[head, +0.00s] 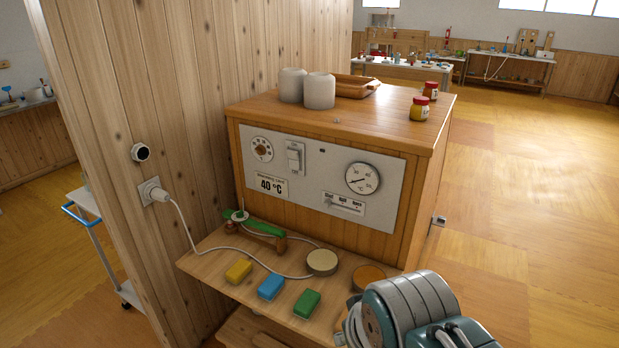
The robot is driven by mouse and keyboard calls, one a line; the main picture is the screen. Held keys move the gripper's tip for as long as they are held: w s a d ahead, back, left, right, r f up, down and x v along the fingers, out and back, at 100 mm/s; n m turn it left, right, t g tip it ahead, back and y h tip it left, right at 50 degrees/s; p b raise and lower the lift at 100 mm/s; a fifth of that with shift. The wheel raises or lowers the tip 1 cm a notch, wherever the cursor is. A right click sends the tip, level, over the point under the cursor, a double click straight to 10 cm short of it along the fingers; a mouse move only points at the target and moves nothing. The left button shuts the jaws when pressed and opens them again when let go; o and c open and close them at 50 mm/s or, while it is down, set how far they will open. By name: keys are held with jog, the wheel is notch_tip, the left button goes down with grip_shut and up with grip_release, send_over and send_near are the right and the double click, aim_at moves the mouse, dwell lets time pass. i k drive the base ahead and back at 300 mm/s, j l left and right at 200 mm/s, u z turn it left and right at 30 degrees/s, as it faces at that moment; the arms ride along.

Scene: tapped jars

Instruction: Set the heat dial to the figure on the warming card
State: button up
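The warming cabinet (320,228) is a wooden box with a pale control panel on its front. The warming card (268,185) on the panel's left reads 40 °C. Above it is a small round dial (262,148) with a brown centre and marks around it, which looks like the heat dial; its figures and setting are too small to read. A larger round gauge (362,178) with a dark needle sits at the panel's right. My gripper is not visible; only a grey and teal part of my arm shows at the bottom right.
A rocker switch (295,158) and a slider strip (344,203) are also on the panel. Yellow, blue and green blocks, round lids and a white cord lie on the shelf (215,262) below. The cord runs to a wall plug (155,192). Jars (420,108) stand on top.

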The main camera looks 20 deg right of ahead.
aim_at(260, 150)
jog(key=i+j+z, duration=0.2)
jog(key=j, duration=0.4)
jog(key=j+z, duration=0.2)
jog(key=j, duration=0.45)
jog(key=i+j+z, duration=0.35)
jog(key=j, duration=0.3)
jog(key=i+j+z, duration=0.15)
jog(key=i+j, duration=0.15)
jog(key=j, duration=0.1)
